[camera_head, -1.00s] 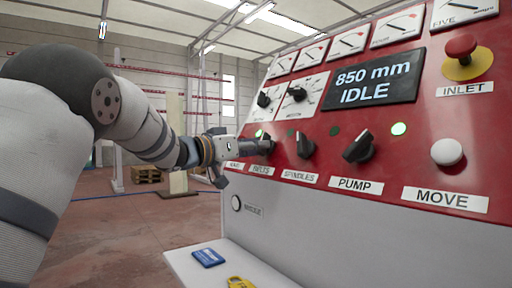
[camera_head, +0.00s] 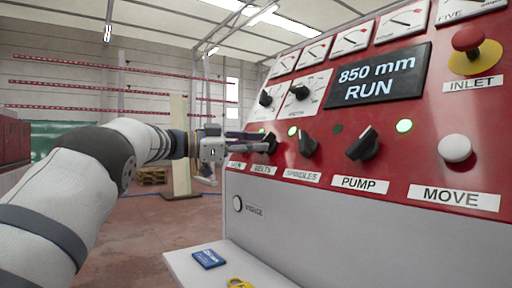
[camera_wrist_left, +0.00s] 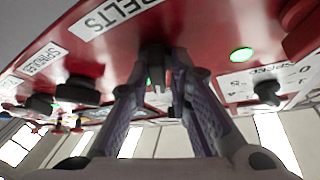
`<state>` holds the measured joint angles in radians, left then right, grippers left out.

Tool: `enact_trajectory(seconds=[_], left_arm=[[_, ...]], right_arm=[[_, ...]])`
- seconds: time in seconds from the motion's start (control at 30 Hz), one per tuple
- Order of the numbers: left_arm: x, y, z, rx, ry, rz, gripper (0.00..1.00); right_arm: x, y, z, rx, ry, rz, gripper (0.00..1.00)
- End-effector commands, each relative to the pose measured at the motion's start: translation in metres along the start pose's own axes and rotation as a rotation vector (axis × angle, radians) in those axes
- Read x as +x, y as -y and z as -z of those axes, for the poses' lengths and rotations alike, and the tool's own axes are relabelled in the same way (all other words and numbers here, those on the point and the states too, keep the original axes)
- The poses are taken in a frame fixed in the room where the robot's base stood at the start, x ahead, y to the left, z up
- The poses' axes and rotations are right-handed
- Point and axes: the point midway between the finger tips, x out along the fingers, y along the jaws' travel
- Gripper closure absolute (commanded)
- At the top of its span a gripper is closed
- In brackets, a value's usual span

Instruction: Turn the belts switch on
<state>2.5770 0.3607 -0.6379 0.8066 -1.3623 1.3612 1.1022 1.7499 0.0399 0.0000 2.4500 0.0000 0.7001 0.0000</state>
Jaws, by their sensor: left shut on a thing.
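The belts switch (camera_head: 271,143) is a black rotary knob on the red sloping panel, above the BELTS label (camera_head: 263,170). My left gripper (camera_head: 262,141) comes from the left, its fingers closed around this knob and partly hiding it. The left wrist view shows the knob (camera_wrist_left: 154,54) between the two fingertips (camera_wrist_left: 155,72), under the BELTS label (camera_wrist_left: 119,14). The knob's exact angle is hard to read. A lit green lamp (camera_head: 292,131) is just right of the knob. The display (camera_head: 378,80) reads 850 mm RUN. My right gripper is out of view.
The spindles knob (camera_head: 307,144) and pump knob (camera_head: 363,146) stand close to the right. A white MOVE button (camera_head: 456,149) and a red INLET button (camera_head: 467,38) are farther right. A shelf (camera_head: 232,265) below holds a blue item (camera_head: 208,258). Left of the panel is open floor.

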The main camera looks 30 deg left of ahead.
Motion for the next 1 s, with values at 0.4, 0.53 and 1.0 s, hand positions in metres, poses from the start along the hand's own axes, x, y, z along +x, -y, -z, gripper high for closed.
enact_trajectory(seconds=[0.4,0.53,1.0], left_arm=[[0.0033,-0.0041,-0.004,0.022,0.005,-0.034,1.0],[0.0034,-0.0043,-0.0043,0.022,0.006,-0.034,1.0],[0.0019,-0.0022,-0.0024,0.023,0.003,-0.026,0.67]], right_arm=[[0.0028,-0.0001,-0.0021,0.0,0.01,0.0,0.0],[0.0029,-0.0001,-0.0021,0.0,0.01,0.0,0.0],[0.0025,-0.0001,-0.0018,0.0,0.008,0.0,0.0]])
